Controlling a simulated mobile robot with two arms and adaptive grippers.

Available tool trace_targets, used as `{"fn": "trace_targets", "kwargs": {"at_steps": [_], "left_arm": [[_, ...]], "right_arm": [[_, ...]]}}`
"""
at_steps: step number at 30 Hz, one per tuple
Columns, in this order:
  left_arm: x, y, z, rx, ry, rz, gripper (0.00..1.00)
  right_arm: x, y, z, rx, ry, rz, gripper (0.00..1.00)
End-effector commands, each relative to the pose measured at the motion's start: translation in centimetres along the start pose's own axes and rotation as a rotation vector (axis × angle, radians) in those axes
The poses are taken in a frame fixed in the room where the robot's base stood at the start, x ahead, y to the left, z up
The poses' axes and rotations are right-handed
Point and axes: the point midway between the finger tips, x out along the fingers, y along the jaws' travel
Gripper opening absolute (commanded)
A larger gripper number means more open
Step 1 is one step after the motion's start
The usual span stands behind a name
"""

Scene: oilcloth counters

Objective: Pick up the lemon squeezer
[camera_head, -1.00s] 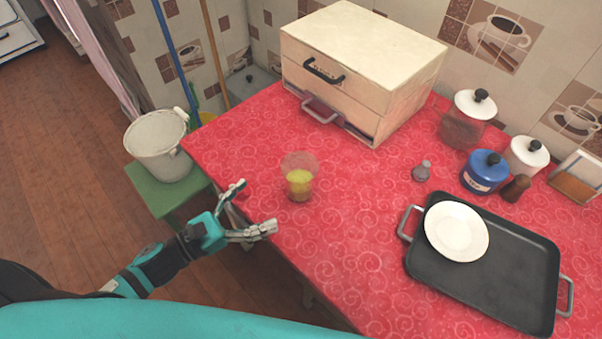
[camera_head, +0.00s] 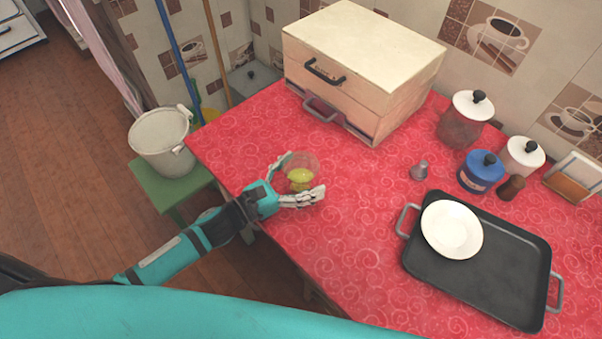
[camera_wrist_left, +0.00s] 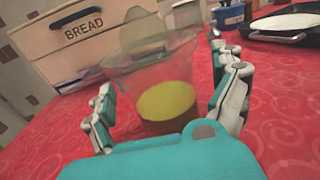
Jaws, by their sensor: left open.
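The lemon squeezer is a clear, pinkish see-through cup with yellow-green inside. It stands upright on the red counter in the head view (camera_head: 301,170). It also fills the middle of the left wrist view (camera_wrist_left: 158,75). My left gripper (camera_head: 302,176) is open, with one finger on each side of the squeezer near the counter top. In the left wrist view its fingers (camera_wrist_left: 168,103) flank the squeezer, and a gap shows at the left finger. The right finger's contact cannot be told. My right gripper is not in view.
The bread box (camera_head: 362,62) stands behind the squeezer. A black tray (camera_head: 490,290) with a white plate (camera_head: 452,229) lies to the right, near a small grey shaker (camera_head: 420,170) and a blue canister (camera_head: 481,172). The red counter (camera_head: 350,240) is clear between squeezer and tray.

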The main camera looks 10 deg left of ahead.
Motion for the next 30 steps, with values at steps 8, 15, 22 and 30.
{"fn": "trace_targets", "kwargs": {"at_steps": [8,15,22,30], "left_arm": [[-0.04,-0.01,-0.04,0.0,0.0,0.0,0.77],[-0.06,0.0,-0.03,0.0,0.0,0.0,0.46],[-0.03,0.0,0.08,0.0,-0.002,0.0,0.25],[-0.03,0.0,0.48,0.001,-0.002,-0.001,0.24]], "right_arm": [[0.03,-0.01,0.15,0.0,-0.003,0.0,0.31],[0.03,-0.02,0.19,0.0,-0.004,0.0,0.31],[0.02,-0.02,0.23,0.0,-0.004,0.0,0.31],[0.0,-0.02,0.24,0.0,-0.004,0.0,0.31]]}}
